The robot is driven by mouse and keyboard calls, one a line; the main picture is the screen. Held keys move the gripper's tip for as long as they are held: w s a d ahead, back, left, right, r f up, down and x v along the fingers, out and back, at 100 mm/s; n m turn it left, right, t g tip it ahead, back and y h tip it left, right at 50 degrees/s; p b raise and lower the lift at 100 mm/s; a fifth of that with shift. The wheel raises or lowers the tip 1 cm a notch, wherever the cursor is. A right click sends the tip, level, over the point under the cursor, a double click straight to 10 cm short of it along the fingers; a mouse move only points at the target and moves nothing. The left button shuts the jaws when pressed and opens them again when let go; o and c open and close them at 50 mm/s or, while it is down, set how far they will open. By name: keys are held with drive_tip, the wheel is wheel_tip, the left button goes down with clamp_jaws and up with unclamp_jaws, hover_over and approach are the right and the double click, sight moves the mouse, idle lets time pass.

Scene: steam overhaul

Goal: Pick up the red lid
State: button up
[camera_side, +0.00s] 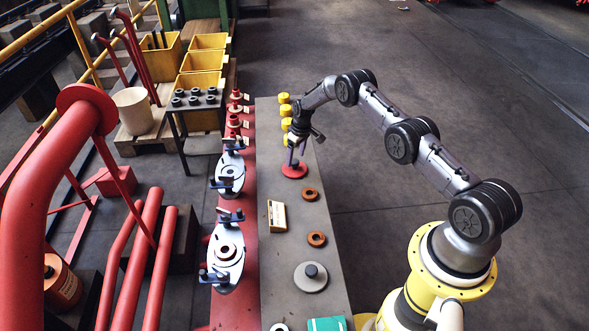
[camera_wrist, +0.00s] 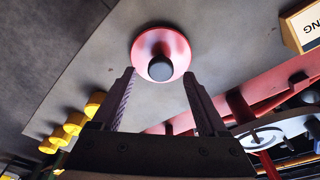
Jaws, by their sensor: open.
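The red lid (camera_side: 295,171) is a round disc lying on the grey bench top (camera_side: 286,253), below my gripper (camera_side: 293,153) in the side view. The fingertips appear just short of the lid in the wrist view. Whether they touch it I cannot tell.
Several yellow caps (camera_side: 285,111) line the bench's far edge. Brown rings (camera_side: 316,238), a labelled block (camera_side: 277,215) and a grey lid with a dark knob (camera_side: 310,277) lie nearer. A red rail (camera_side: 236,210) with white flanged parts (camera_side: 229,174) runs along the left.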

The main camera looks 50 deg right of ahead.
sight(294, 161)
drive_tip(key=shift+w+f, duration=0.15)
drive_tip(key=shift+f, duration=0.7)
drive_tip(key=shift+w+f, duration=0.1)
drive_tip(key=shift+f, duration=0.75)
clamp_jaws()
drive_tip(key=shift+r, duration=0.15)
